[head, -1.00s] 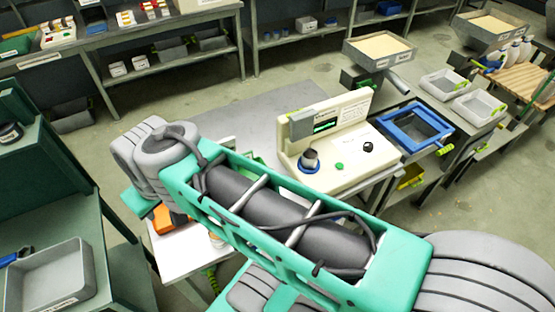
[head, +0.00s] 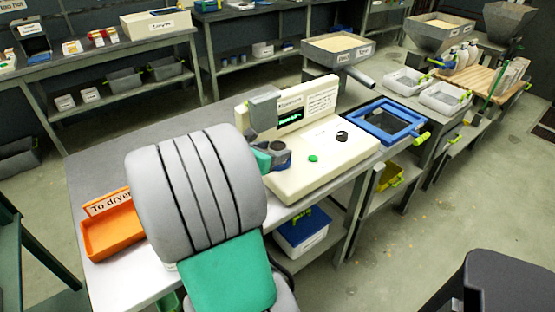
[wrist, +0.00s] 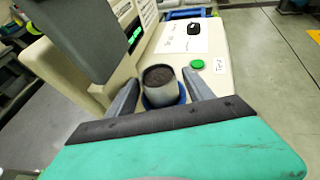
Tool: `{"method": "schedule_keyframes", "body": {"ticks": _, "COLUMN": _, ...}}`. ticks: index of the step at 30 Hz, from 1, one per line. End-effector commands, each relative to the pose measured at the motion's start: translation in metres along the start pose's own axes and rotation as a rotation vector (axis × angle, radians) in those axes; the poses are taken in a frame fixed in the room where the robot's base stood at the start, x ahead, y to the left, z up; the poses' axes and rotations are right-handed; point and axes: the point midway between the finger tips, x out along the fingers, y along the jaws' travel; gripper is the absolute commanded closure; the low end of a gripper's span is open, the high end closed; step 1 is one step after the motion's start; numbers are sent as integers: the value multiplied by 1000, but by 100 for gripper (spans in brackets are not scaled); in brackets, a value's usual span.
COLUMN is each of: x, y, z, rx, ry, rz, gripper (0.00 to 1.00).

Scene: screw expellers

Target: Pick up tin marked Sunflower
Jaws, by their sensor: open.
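A small grey tin (wrist: 161,86) with dark brown contents stands on the blue ring of the cream machine (wrist: 211,67), upright in the wrist view. My gripper (wrist: 158,90) is open, with one finger on each side of the tin and a gap visible at its sides. In the head view the tin (head: 279,149) shows partly behind my gripper (head: 268,158), on the machine's left end. I cannot read any Sunflower mark on it.
The cream machine (head: 325,152) has a green button, a black knob and a grey head overhanging beside the tin. An orange "To dryer" tray (head: 112,234) sits on the bench at left. A blue-framed tray (head: 386,122) lies to the right.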

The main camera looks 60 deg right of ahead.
Motion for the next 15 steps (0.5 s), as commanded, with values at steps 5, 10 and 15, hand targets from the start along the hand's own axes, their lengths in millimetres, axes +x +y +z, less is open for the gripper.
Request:
{"method": "schedule_keyframes", "body": {"ticks": 5, "x": 31, "y": 1, "z": -4, "rx": 3, "ry": 2, "rz": -4, "gripper": 39}}
{"method": "schedule_keyframes", "body": {"ticks": 10, "x": 53, "y": 2, "z": -4, "rx": 4, "ry": 3, "rz": 1, "gripper": 39}}
{"method": "schedule_keyframes", "body": {"ticks": 15, "x": 54, "y": 3, "z": -3, "rx": 4, "ry": 2, "rz": 3, "gripper": 39}}
